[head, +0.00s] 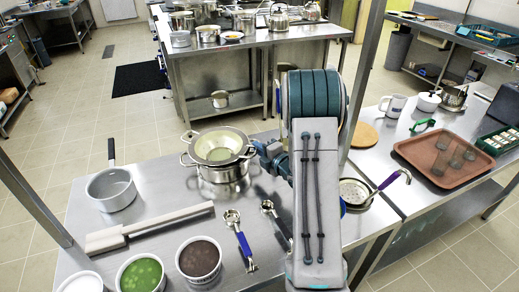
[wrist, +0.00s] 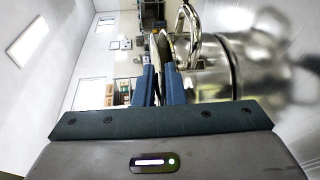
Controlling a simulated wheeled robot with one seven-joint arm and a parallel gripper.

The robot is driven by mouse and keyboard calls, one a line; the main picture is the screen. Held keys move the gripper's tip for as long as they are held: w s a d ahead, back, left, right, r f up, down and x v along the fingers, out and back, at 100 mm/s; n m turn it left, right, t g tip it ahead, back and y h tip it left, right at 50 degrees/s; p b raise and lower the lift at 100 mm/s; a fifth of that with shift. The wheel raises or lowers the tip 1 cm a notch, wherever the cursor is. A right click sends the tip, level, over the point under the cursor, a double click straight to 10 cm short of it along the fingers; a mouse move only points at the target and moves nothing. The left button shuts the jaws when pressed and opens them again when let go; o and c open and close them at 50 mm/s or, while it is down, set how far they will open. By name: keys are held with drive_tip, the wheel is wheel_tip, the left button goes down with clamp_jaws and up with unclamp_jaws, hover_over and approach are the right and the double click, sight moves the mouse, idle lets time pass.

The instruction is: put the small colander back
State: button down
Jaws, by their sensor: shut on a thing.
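The small colander (head: 218,141) looks like a pale, wide-rimmed bowl. It sits over the mouth of a steel stockpot (head: 222,173), and something greenish shows in its middle. I cannot tell whether it rests on the pot or is held just above it. My gripper (head: 262,150) comes in from the right at the colander's rim, partly hidden by my arm. In the wrist view the fingers of my gripper (wrist: 160,85) are close together on a thin edge, seen edge-on. The shiny pot (wrist: 210,75) with its loop handle stands right beside them.
A saucepan (head: 111,189), a white paddle (head: 150,227), and tubs of green (head: 142,273) and brown (head: 200,258) food stand left and front. A perforated ladle (head: 356,192) with a purple handle lies right of my arm. A brown tray (head: 445,160) holds glasses farther right.

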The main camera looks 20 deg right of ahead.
drive_tip(key=shift+f+b, duration=0.4)
drive_tip(key=shift+b, duration=0.2)
drive_tip(key=c, duration=1.5)
unclamp_jaws()
drive_tip(key=r+b+v, duration=0.1)
drive_tip(key=v, duration=1.1)
drive_tip(key=s+a+r+m+g+h, duration=0.2)
drive_tip(key=s+a+r+m+g, duration=0.1)
drive_tip(key=s+a+m+g, duration=0.3)
drive_tip(key=s+a+r+m+g+h, duration=0.2)
drive_tip(key=s+a+r+m+g, duration=0.2)
drive_tip(key=s+m, duration=1.1)
drive_tip(key=a+g, duration=0.3)
drive_tip(key=a, duration=0.3)
drive_tip(key=shift+s+a+r+m, duration=0.15)
drive_tip(key=shift+s+a+m, duration=0.15)
drive_tip(key=shift+s+a, duration=0.05)
